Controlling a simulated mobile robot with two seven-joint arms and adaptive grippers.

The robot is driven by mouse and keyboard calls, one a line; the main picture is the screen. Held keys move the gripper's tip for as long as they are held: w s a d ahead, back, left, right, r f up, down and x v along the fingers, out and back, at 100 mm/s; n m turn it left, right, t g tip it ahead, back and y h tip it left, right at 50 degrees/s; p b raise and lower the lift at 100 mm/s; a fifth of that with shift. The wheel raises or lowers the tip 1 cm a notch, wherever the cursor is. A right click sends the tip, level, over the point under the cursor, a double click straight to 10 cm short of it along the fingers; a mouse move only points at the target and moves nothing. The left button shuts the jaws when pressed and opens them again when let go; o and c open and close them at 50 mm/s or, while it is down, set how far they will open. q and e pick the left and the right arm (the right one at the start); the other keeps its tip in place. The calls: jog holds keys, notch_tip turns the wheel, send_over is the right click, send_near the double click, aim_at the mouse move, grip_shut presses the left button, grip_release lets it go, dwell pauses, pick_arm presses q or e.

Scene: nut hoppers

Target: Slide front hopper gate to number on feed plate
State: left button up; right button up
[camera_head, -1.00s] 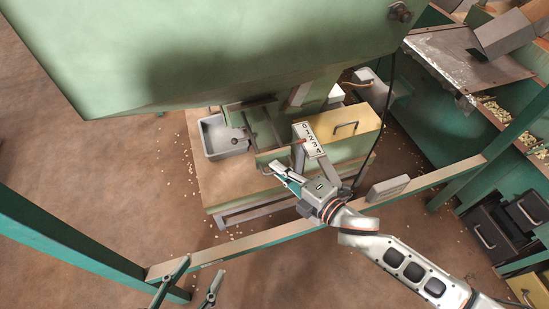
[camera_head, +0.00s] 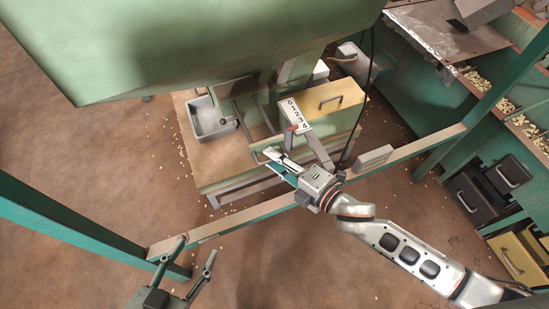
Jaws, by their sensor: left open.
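The green front hopper (camera_head: 200,45) fills the upper left. Below it, the light feed plate (camera_head: 298,115) carries numbers from 0 to 4. A small reddish pointer (camera_head: 294,129) stands beside its left edge, near the high-number end, about at 3 to 4. The gate's thin handle (camera_head: 259,155) is left of the plate, partly covered by my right gripper (camera_head: 269,160). That gripper's fingers look closed on the handle; the contact itself is small and partly hidden. My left gripper (camera_head: 198,246) is open and empty at the lower left, apart from the hopper.
A beige-topped green rail (camera_head: 240,219) crosses in front of the hopper stand. A grey block (camera_head: 373,158) sits on it. A grey tray (camera_head: 211,119) and a yellow drawer box (camera_head: 335,98) flank the plate. Bins of nuts (camera_head: 505,105) stand right.

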jog(key=v, duration=1.2)
dwell(0.4)
